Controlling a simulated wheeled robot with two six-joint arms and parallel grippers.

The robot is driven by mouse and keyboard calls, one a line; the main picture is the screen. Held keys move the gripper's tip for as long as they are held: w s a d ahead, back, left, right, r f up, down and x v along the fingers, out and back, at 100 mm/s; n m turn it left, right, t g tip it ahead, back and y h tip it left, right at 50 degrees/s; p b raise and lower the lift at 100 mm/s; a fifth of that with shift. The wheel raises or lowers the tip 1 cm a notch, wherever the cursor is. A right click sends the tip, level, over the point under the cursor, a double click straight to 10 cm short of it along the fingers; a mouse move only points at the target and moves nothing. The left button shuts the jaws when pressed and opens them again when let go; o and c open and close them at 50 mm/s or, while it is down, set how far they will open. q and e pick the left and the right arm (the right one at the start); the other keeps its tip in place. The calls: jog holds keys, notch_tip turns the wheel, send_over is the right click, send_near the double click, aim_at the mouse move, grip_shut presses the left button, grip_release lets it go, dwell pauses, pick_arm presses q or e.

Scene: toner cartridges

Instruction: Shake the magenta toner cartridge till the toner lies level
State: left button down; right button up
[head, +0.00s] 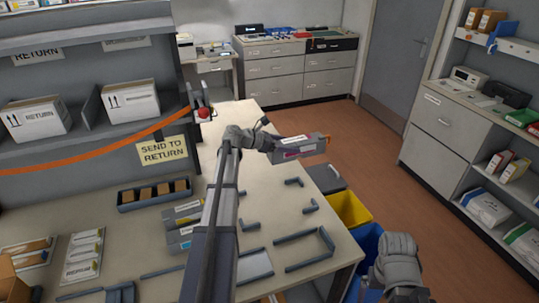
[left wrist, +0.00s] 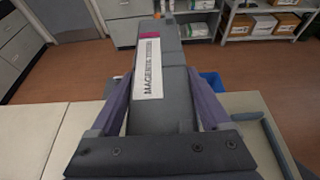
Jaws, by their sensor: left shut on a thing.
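The magenta toner cartridge (head: 300,148) is a long dark grey block with a white label and a magenta patch. My left gripper (head: 270,147) is shut on it and holds it above the right part of the table. In the left wrist view the cartridge (left wrist: 160,112) lies between the two fingers, its label reading MAGENTA TONER, and points away from the gripper. The toner inside is hidden. Part of my right arm shows at the lower right of the head view, beyond the table edge; its jaws cannot be made out.
Two other cartridges, one with a yellow mark (head: 183,214) and one with a blue mark (head: 181,238), lie on the table (head: 140,225). Grey holders (head: 310,250) stand at its right. A yellow bin (head: 349,209) and a blue bin (head: 366,242) stand beside it. Shelves are behind.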

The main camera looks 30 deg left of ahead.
pick_arm(q)
jog(key=shift+w+d, duration=0.25)
jog(key=shift+w, duration=0.4)
jog(key=s+a, duration=0.8)
jog(key=s, duration=0.3)
jog(key=w+d, duration=0.1)
jog(key=w, duration=0.1)
jog(key=w+d, duration=0.1)
jog(key=w, duration=0.1)
jog(key=w+d, duration=0.2)
jog(key=s+a, duration=0.4)
jog(key=s, duration=0.1)
jog(key=w+d, duration=0.4)
jog(key=w, duration=0.1)
jog(key=s+a, duration=0.4)
jog(key=s, duration=0.1)
